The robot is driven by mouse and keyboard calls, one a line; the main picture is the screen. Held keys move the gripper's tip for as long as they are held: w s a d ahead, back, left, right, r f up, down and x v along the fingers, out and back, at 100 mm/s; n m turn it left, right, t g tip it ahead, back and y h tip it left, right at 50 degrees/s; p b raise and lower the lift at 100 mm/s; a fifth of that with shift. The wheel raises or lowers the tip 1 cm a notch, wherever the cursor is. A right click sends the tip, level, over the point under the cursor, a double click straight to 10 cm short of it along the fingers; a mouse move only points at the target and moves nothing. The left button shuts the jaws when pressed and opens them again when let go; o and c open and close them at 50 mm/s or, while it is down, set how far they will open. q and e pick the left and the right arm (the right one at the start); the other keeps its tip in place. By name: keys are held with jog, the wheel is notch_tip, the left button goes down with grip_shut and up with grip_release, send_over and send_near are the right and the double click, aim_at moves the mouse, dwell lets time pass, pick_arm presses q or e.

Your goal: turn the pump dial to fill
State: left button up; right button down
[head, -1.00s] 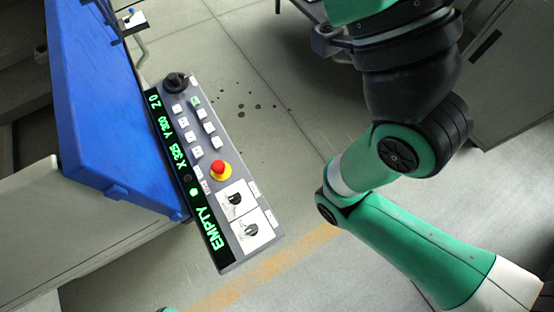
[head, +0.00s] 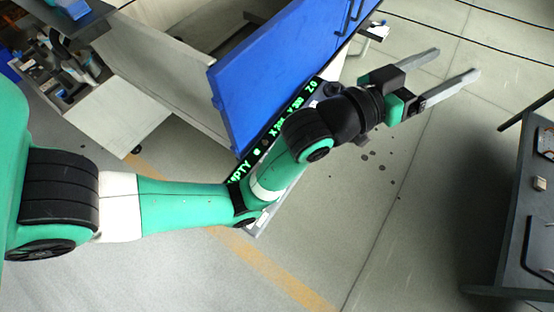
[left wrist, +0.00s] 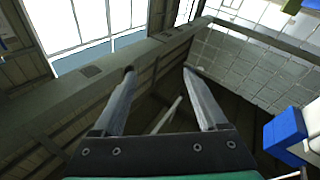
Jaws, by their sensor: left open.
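The control panel (head: 262,222) is mostly covered by my left arm in the head view. Its black display (head: 292,112) shows green text along the blue machine edge; the end of the word EMPTY is readable. The pump dial is hidden behind my arm. My left gripper (head: 458,62) is open and empty, beyond the panel's upper end, pointing to the upper right over the floor. Its two apart fingers (left wrist: 159,72) also show in the left wrist view, with nothing between them. My right gripper is not in view.
A blue machine cover (head: 280,68) stands directly behind the panel. A dark table (head: 510,235) with small items is at the right edge. A cart with tools (head: 125,115) stands at the upper left. Open floor lies between panel and table.

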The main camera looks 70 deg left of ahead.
pick_arm(q)
jog(key=s+a+f+n+g+y+p, duration=0.1)
jog(key=a+f+g+p, duration=0.1)
jog(key=f+g+p, duration=0.5)
jog(key=s+a+f+n+g+p, duration=0.15)
jog(key=f+p, duration=0.35)
jog(key=f, duration=0.6)
jog(key=s+a+f+g+p, duration=0.1)
jog(key=s+f+g+p, duration=0.45)
jog(key=s, duration=0.85)
jog(key=s+a+f+g+p, duration=0.25)
jog(key=s+f+p, duration=0.65)
jog(key=s, duration=0.6)
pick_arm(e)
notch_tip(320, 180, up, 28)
pick_arm(q)
jog(key=shift+n+y, duration=0.3)
jog(key=shift+n, duration=0.15)
jog(key=b+x, duration=0.6)
jog(key=d+b+x, duration=0.1)
jog(key=b+x, duration=0.2)
jog(key=shift+w+f, duration=0.15)
jog(key=shift+f, duration=0.2)
jog(key=shift+x, duration=1.05)
jog(key=shift+w, duration=0.1)
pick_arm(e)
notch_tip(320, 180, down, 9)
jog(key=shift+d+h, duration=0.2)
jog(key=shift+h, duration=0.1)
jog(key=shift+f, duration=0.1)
